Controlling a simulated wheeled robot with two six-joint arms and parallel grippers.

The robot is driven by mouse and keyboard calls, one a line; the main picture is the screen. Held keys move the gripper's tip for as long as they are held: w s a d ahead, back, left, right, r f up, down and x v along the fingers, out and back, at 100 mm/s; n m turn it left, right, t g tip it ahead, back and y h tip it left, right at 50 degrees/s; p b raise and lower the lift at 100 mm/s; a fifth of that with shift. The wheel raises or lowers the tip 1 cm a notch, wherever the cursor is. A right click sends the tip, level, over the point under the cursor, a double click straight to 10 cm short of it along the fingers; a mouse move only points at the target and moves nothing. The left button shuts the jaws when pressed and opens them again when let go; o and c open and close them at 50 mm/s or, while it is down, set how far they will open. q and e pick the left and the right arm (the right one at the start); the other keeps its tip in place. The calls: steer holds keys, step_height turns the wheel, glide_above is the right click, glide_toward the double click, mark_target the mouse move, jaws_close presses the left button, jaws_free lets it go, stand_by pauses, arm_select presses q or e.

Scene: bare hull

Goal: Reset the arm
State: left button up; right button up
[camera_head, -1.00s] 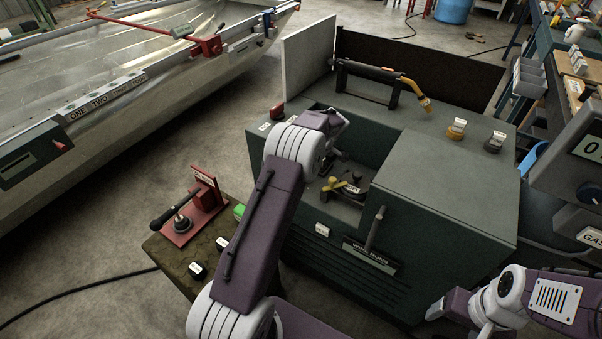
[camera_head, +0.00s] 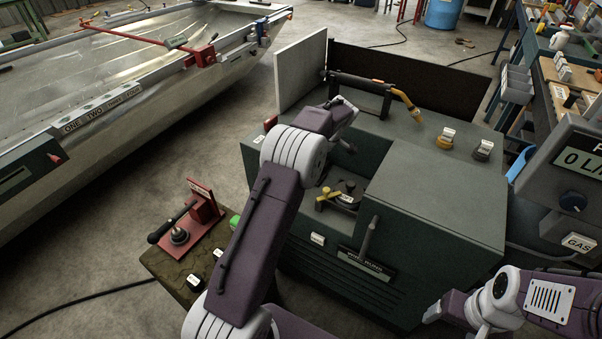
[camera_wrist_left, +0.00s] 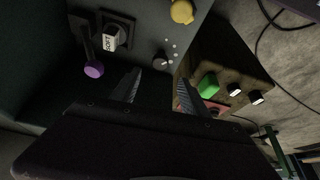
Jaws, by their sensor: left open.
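My left arm (camera_head: 258,225) reaches up the middle of the head view, over the near left part of the dark green machine (camera_head: 445,180). Its gripper (camera_head: 346,108) is near the machine's recessed top, mostly hidden by the wrist. In the left wrist view the two dark fingers (camera_wrist_left: 158,88) are spread apart with nothing between them. My right arm (camera_head: 545,300) comes in at the lower right. Its gripper end (camera_head: 433,313) is beside the machine's front right, too small to show its jaws clearly.
A welding torch (camera_head: 405,100) rests on the machine's back. A yellow-handled part (camera_head: 335,195) sits in the recess. A small table (camera_head: 165,262) at left holds a red stand (camera_head: 190,222). A grey-sided boat hull (camera_head: 100,130) lies at far left, with bare floor between.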

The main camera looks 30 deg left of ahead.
stand_by(0.4)
arm_select(q)
steer(key=s+d+r+m+h, duration=0.1)
steer(key=s+d+r+m, duration=0.1)
steer(key=s+d+r, duration=0.35)
steer(key=s+d+f+m+h, duration=0.2)
steer(key=s+d+f+m, duration=0.15)
steer(key=s+m, duration=0.55)
steer(key=s+d+f+m+h, duration=0.25)
steer(key=s+f+m, duration=0.25)
steer(key=s, duration=0.7)
step_height(320, 180, up, 18)
steer(key=m+t+p, duration=0.1)
steer(key=m+p, duration=0.1)
steer(key=p, duration=1.5)
steer(key=shift+w+f+y+p, duration=0.15)
steer(key=shift+w+y+p, duration=0.25)
steer(key=shift+w+y, duration=0.05)
